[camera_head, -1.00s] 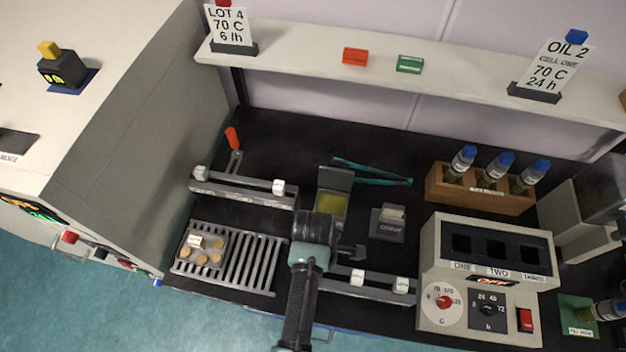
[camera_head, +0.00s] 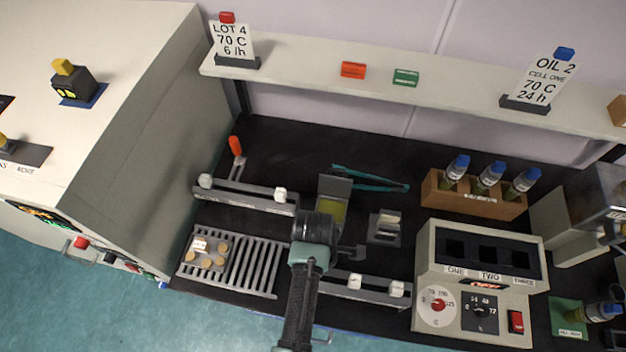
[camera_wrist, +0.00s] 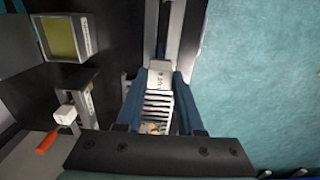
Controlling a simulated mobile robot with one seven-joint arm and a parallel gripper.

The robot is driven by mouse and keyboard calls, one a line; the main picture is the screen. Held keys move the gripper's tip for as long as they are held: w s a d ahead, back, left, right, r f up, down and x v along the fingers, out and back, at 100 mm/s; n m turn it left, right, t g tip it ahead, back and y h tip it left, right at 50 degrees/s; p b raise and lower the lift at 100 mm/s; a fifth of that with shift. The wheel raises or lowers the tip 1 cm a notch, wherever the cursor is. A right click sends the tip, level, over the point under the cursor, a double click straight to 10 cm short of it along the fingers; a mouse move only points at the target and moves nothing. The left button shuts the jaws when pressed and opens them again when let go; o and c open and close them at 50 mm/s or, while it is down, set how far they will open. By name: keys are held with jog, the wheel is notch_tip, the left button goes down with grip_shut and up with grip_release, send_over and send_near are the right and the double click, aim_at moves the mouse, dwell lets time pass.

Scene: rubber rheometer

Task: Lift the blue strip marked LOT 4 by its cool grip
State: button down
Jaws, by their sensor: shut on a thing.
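My gripper (camera_wrist: 160,84) shows in the wrist view with its two dark blue fingers closed around a pale block (camera_wrist: 159,74) that bears dark lettering, which looks like LOT 4. I take the block for the strip's grip. The blue body of the strip cannot be made out. In the head view my gripper (camera_head: 316,232) points down over the middle of the bench, and its own body hides its fingertips and the held block. Whether the block is clear of its support cannot be told.
A slatted rack (camera_head: 262,266) with several beige discs lies left of my gripper. Grey rails with white blocks (camera_head: 279,195) stand behind-left and to the right (camera_head: 355,281). A three-cell heater (camera_head: 437,263) stands right. A LOT 4 sign (camera_head: 231,42) stands on the shelf.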

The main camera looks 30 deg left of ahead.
notch_tip(320, 180, up, 5)
jog(key=p, duration=0.4)
jog(key=shift+r, duration=1.35)
jog(key=shift+a, duration=0.15)
